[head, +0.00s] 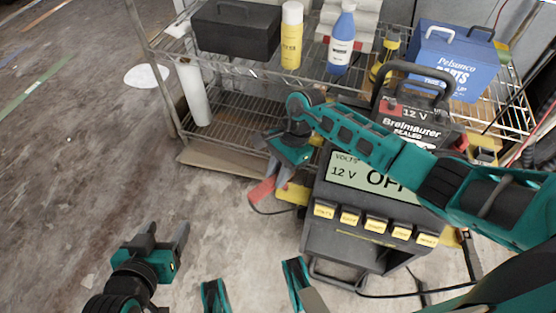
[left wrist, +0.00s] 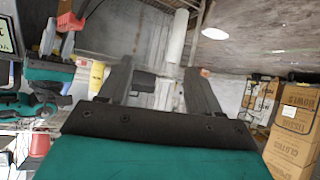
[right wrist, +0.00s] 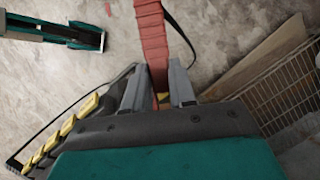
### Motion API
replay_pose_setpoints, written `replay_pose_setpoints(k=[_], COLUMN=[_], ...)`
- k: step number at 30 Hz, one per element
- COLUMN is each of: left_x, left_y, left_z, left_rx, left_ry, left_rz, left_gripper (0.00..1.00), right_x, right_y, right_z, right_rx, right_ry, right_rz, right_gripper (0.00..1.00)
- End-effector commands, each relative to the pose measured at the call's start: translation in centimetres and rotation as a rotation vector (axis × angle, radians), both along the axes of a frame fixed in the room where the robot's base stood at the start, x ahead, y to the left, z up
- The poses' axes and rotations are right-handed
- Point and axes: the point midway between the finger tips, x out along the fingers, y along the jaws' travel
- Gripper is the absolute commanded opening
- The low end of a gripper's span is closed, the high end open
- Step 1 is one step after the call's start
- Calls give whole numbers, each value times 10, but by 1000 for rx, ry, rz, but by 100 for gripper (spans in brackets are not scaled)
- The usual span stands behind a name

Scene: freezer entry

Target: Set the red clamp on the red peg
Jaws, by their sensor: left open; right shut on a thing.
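The red clamp (head: 262,192) hangs from my right gripper (head: 279,172), left of the battery charger (head: 375,180) and above the floor. In the right wrist view the clamp (right wrist: 153,40) sits between the shut fingers (right wrist: 160,92), with a dark cable (right wrist: 180,30) beside it. The left wrist view also shows the clamp (left wrist: 70,18) at upper left. My left gripper (head: 165,232) is open and empty over bare floor, apart from the charger. A yellow part (head: 293,193) shows by the charger's left side. I cannot make out the red peg.
A wire shelf (head: 240,105) behind holds a black toolbox (head: 236,30), a yellow can (head: 291,35), a blue bottle (head: 341,40) and a blue box (head: 447,62). A 12 V battery (head: 412,118) stands behind the charger. The floor (head: 80,170) at left is open.

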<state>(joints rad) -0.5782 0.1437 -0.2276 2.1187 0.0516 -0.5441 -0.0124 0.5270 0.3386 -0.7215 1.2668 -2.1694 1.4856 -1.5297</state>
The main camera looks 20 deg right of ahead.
Motion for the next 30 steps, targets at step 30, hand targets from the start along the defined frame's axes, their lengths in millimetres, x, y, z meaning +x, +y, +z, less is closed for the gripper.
replay_pose_setpoints(k=[30], left_x=[3], left_y=[-9], left_z=[-14], left_rx=[-16], left_ry=[-1], left_rz=[-17], left_gripper=[64], right_x=[0], right_y=[1], right_z=[-38], right_rx=[3], right_ry=[0], right_rz=[1], right_gripper=[0])
